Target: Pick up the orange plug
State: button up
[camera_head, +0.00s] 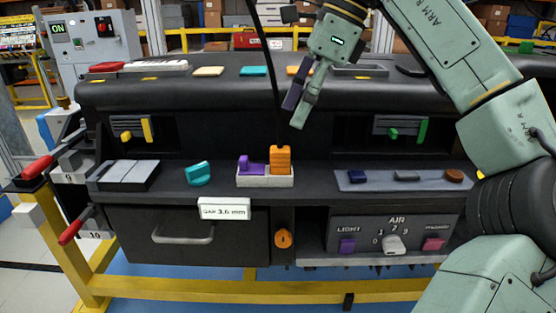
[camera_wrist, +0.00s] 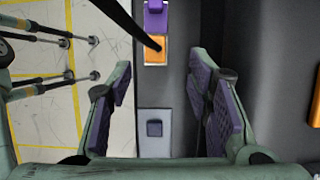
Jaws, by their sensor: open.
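The orange plug (camera_head: 280,160) stands upright in the right half of a small white tray (camera_head: 265,181) on the dashboard ledge. A black cable (camera_head: 269,75) comes down to it from above. A purple plug (camera_head: 250,165) sits beside it in the same tray. My gripper (camera_head: 297,106) is open and empty, above and slightly right of the orange plug, clear of it. In the wrist view the orange plug (camera_wrist: 155,49) shows as a square top beyond the fingertips, with the purple plug (camera_wrist: 155,15) behind it. The cable partly covers the orange plug there.
A teal knob (camera_head: 198,173) lies left of the tray. The dashboard's padded upper shelf (camera_head: 220,92) overhangs behind the ledge. Below are a drawer handle (camera_head: 183,238) and a label (camera_head: 224,209).

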aim_at(282, 148)
jog(key=x, duration=0.3)
jog(key=shift+a+f, duration=0.2)
jog(key=shift+f, duration=0.15)
jog(key=shift+s+x, duration=0.15)
jog(key=shift+x, duration=1.2)
jog(key=shift+s+x, duration=0.15)
jog(key=shift+x, duration=1.2)
jog(key=shift+c, duration=0.2)
grip_shut()
